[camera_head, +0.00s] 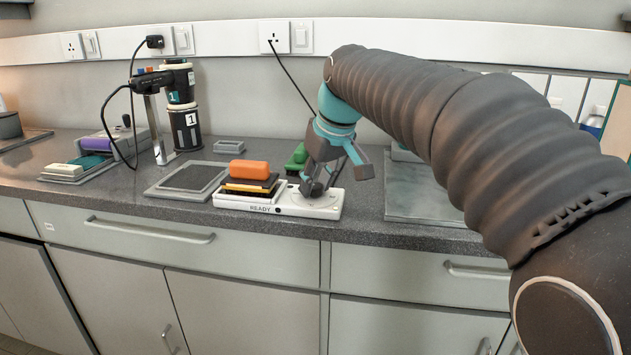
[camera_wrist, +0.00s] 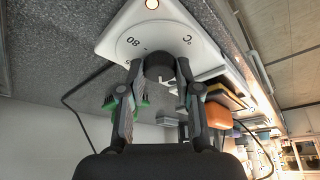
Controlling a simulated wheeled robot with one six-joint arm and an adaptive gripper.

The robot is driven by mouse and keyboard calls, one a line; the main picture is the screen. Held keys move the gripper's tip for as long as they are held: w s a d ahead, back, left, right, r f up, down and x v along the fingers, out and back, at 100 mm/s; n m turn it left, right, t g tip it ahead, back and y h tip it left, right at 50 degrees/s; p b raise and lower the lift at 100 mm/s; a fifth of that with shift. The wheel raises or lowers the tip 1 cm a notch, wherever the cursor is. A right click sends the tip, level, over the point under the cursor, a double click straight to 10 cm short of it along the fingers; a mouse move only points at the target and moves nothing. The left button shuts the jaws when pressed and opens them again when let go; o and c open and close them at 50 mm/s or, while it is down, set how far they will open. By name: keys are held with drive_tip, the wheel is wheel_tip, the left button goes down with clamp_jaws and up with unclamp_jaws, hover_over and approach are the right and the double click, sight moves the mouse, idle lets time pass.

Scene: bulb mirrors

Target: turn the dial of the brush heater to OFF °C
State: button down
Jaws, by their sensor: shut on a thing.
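The brush heater (camera_head: 262,208) is a low white unit marked READY at the counter's front edge. The markings "80" and "°C" show near the dial; no OFF mark is legible.
An orange-topped block (camera_head: 249,170) sits on the heater's left part. A green block (camera_head: 297,158) stands behind it. A grey tray (camera_head: 160,189) lies to the left, and a grey plate (camera_head: 420,205) to the right.

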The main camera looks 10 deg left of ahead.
drive_tip(key=n, duration=0.2)
drive_tip(key=n+g+y, duration=0.1)
drive_tip(key=n, duration=0.1)
drive_tip(key=shift+w+d+n+g, duration=0.1)
drive_tip(key=shift+w+n+g, duration=0.05)
drive_tip(key=shift+n+g, duration=0.85)
drive_tip(key=shift+n, duration=1.1)
drive_tip(key=c, duration=0.8)
unclamp_jaws()
drive_tip(key=v, duration=1.2)
